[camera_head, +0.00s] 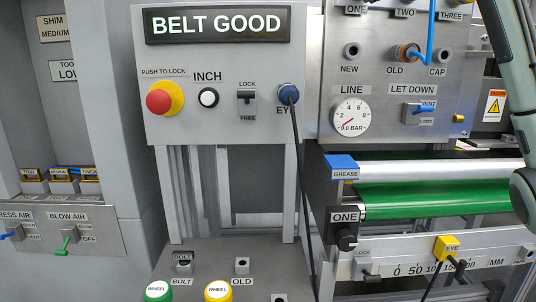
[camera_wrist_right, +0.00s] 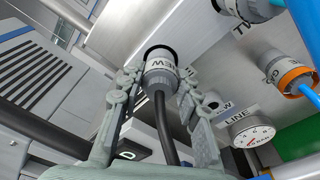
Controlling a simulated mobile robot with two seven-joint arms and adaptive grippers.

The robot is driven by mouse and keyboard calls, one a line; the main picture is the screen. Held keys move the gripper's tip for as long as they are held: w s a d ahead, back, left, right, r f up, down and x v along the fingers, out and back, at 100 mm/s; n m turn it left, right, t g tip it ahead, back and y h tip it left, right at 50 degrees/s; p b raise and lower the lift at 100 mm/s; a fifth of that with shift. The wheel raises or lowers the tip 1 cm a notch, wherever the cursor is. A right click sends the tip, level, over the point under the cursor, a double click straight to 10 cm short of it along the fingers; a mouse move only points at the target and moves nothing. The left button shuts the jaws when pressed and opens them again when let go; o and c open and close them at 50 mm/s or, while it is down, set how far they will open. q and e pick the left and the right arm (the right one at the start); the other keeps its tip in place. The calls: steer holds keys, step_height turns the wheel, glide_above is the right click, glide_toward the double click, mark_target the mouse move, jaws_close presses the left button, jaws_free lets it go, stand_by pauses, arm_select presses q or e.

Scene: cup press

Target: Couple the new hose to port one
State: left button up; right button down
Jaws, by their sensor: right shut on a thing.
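In the right wrist view my right gripper (camera_wrist_right: 153,90) is shut on the new hose's grey coupling (camera_wrist_right: 160,70), with its fingers on both sides. The coupling bears an upside-down NEW label, and a black hose (camera_wrist_right: 166,125) runs from it towards me. Its far end is at a dark ring on the panel; I cannot tell whether it is seated. The ONE label (camera_head: 355,10) shows at the top of the head view, but port one is cut off there. The NEW holder (camera_head: 350,52) is empty. My left gripper is not in view.
The old hose's orange-ringed fitting (camera_head: 406,53) is at the OLD holder, with its blue hose rising past the TWO label. The CAP holder (camera_head: 440,54) is beside it. The pressure gauge (camera_head: 351,118) reads near zero. A LET DOWN lever (camera_head: 420,108) and green belt (camera_head: 440,198) lie lower.

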steer(key=shift+d+r+p, duration=0.1)
steer(key=shift+r+p, duration=0.15)
steer(key=shift+p, duration=0.15)
stand_by(0.7)
steer(key=m, duration=0.4)
steer(key=shift+f+m+t, duration=0.1)
steer(key=shift+m+t, duration=0.2)
steer(key=shift+d+m, duration=0.1)
steer(key=shift+m, duration=0.6)
steer(key=m, duration=0.6)
steer(key=shift+t, duration=0.4)
steer(key=c, duration=1.1)
jaws_free()
steer(key=shift+w+f, duration=0.15)
steer(key=shift+w, duration=0.1)
steer(key=shift+o, duration=0.5)
steer(key=shift+s, duration=0.1)
